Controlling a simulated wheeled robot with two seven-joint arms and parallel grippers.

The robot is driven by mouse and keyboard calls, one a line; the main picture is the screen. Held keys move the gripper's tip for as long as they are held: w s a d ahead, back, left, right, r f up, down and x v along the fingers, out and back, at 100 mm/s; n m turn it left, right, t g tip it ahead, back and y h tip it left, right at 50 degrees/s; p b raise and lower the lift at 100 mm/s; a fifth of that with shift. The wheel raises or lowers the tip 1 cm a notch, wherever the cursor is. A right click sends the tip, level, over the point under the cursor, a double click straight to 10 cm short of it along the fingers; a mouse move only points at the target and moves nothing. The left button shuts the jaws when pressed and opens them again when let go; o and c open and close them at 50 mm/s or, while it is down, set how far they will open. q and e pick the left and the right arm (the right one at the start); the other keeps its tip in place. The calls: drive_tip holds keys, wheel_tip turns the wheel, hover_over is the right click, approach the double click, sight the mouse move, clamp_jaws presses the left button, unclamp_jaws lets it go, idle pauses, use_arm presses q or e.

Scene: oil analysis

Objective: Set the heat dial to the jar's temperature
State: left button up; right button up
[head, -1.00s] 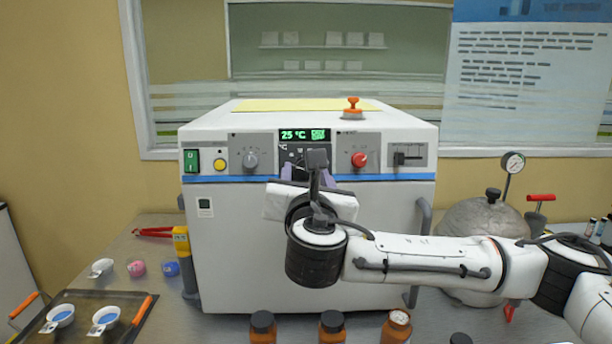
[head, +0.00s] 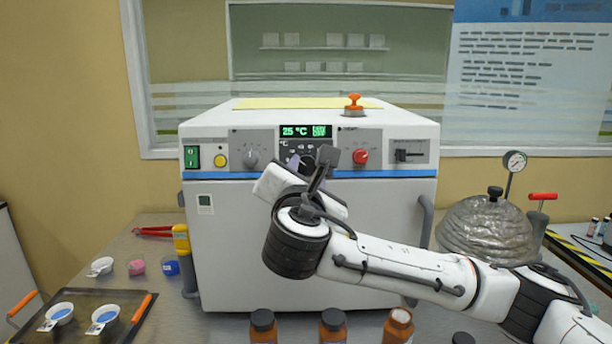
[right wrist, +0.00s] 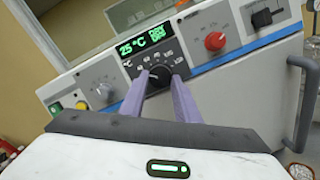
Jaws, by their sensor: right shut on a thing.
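The white oven-like machine (head: 310,245) stands at the back middle of the table. Its green display (head: 305,131) reads 25 °C, and this also shows in the right wrist view (right wrist: 146,44). Below the display is the black heat dial (right wrist: 159,76) with a printed scale around it. My right gripper (head: 300,161) is at the dial, its purple fingers on either side of the knob and shut on it. The wrist is tilted. Brown jars (head: 263,328) stand at the front edge; no temperature is readable on them. My left gripper is not in view.
The panel also has a grey knob (head: 251,159), a red knob (head: 360,156), a yellow button (head: 221,160) and a green switch (head: 191,156). A tray (head: 85,330) with cups lies at the left. A silver dome (head: 488,235) with a gauge stands at the right.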

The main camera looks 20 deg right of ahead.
drive_tip(key=m, duration=0.4)
drive_tip(key=shift+a+g+h, duration=0.15)
drive_tip(key=shift+g+h, duration=0.25)
drive_tip(key=m, duration=0.3)
drive_tip(key=shift+w+r+g, duration=0.1)
drive_tip(key=shift+g, duration=0.2)
drive_tip(key=m+p, duration=0.1)
drive_tip(key=m, duration=0.3)
drive_tip(key=shift+a+r+g+h, duration=0.1)
drive_tip(key=shift+r+g+h, duration=0.05)
drive_tip(key=shift+g+h, duration=0.2)
drive_tip(key=shift+r+m+g+p, duration=0.1)
drive_tip(key=shift+m+g+p, duration=0.3)
drive_tip(key=shift+m, duration=1.6)
drive_tip(key=o, duration=1)
drive_tip(key=shift+o, duration=0.2)
